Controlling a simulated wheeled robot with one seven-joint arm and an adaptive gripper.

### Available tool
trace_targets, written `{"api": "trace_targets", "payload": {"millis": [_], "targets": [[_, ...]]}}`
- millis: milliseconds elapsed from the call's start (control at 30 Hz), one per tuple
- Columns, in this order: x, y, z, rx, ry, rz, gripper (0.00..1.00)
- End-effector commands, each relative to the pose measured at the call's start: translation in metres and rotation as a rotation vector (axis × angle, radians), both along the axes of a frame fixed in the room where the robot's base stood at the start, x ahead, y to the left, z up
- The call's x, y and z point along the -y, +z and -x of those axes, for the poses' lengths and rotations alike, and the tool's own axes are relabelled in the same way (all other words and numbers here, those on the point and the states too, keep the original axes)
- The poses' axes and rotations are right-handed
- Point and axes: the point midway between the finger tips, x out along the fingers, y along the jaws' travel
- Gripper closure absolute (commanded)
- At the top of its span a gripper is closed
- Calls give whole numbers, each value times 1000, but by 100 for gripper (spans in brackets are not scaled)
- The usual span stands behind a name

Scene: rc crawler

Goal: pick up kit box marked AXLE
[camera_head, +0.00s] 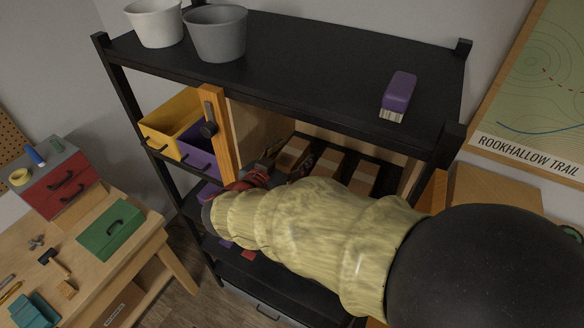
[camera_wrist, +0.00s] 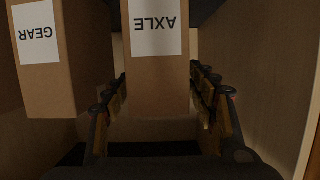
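The brown kit box marked AXLE (camera_wrist: 157,75) stands in the middle of the wrist view, its white label upside down. My gripper (camera_wrist: 158,88) has one finger on each side of this box, with a narrow gap showing at the right finger. Whether the left finger touches the box is unclear. In the head view my gripper (camera_head: 250,182) is at the shelf opening, mostly hidden behind my yellow-sleeved arm. Several brown boxes show there, but their labels cannot be read.
A brown box marked GEAR (camera_wrist: 62,70) stands close left of the AXLE box. A pale wooden wall (camera_wrist: 270,75) rises close on the right. The black shelf top (camera_head: 310,62) lies above, carrying a purple brush (camera_head: 399,92) and a grey bucket (camera_head: 216,34).

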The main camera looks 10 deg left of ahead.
Motion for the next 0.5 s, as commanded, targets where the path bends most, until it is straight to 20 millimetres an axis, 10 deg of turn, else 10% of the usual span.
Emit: {"api": "trace_targets", "payload": {"millis": [500], "targets": [[0,0,0,0,0,0,74]]}}
